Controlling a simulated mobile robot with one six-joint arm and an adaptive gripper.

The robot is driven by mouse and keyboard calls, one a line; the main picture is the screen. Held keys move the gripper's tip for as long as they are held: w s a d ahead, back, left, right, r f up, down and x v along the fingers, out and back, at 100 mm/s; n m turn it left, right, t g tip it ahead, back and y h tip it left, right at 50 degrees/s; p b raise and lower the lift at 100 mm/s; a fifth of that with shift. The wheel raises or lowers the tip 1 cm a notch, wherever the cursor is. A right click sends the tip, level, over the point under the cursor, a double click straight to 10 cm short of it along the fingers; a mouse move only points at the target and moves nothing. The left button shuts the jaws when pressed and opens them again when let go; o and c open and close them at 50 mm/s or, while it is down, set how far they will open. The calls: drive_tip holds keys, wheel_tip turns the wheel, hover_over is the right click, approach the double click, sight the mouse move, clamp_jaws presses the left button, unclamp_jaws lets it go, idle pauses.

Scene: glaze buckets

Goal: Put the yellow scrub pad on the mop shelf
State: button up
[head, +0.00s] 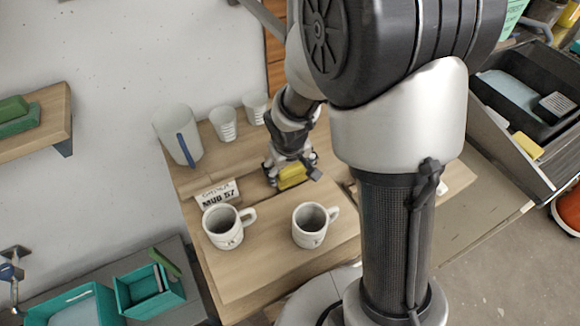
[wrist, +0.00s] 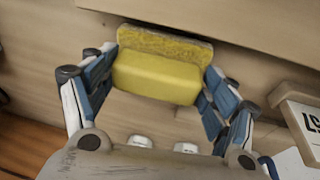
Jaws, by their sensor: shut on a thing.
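The yellow scrub pad (head: 293,174) is between the fingers of my gripper (head: 291,181), low over the wooden table (head: 245,265). In the wrist view the pad (wrist: 155,78) shows a smooth yellow body and a rougher, darker yellow face. The two fingers of my gripper (wrist: 160,84) close on its left and right ends. I cannot tell whether the pad touches the wood. No shelf is labelled as the mop shelf; a wooden wall shelf (head: 55,105) with green blocks (head: 20,117) on it is at the left.
Two white mugs (head: 224,228) stand at the table's front, beside a lettered sign (head: 216,194). A pitcher (head: 176,138) and two white cups (head: 223,124) stand behind. Teal bins (head: 150,296) are at lower left. A grey bin with dark trays (head: 520,90) is at right.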

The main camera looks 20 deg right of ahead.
drive_tip(key=o, duration=1.1)
